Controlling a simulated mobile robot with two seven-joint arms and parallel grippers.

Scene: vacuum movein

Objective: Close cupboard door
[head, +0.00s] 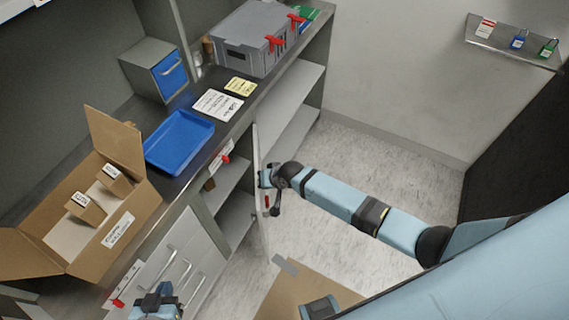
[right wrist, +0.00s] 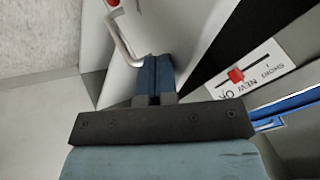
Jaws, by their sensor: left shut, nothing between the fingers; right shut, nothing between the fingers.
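The cupboard door (head: 258,215) stands open, seen nearly edge-on, jutting out from the cabinet front below the counter. In the right wrist view its light grey panel (right wrist: 188,35) carries a curved metal handle (right wrist: 122,42). My right gripper (head: 264,178) is at the door, beside its face. In the right wrist view its blue fingers (right wrist: 155,72) are shut and empty, close to the panel near the handle; I cannot tell if they touch. My left gripper (head: 155,302) is shut and empty at the lower left, near the closed cabinet fronts with handles.
The counter holds an open cardboard box (head: 140,200), a blue tray (head: 180,140), a small cabinet (head: 155,70) and a grey case (head: 250,35). Open shelves (head: 232,210) show behind the door. A brown board or carton (head: 300,290) is near the floor. Floor (head: 345,150) beyond my right arm is clear.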

